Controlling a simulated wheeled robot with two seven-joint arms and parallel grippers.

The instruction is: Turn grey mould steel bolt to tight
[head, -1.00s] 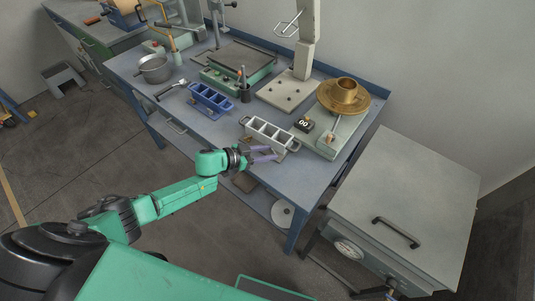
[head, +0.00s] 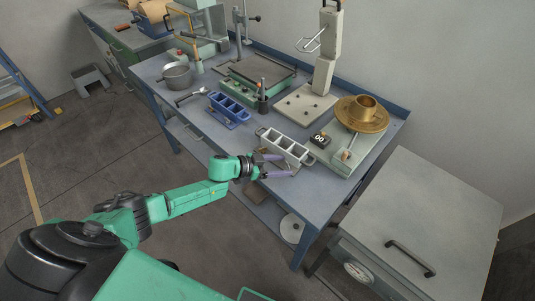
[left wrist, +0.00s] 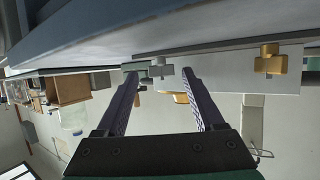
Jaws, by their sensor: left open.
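The grey mould (head: 285,147) is an open metal box with several compartments near the front edge of the bench. My left gripper (head: 287,166) is just in front of it, fingers open and apart, pointing right. In the left wrist view, the two dark fingers of the gripper (left wrist: 160,84) are spread, with nothing seen held. A small grey bolt-like part (left wrist: 160,68) shows between and beyond the fingertips; I cannot tell whether either finger touches it. A brass-coloured knob (left wrist: 268,62) shows to its right. The bolt is too small to make out in the head view. My right gripper is not in view.
A blue mould (head: 229,112) stands left of the grey one. A small black display box (head: 320,140) and a pale machine with a brass disc (head: 362,116) stand to the right. A grey cabinet (head: 425,200) is at lower right. The bench (head: 205,120) has clear surface at its front left.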

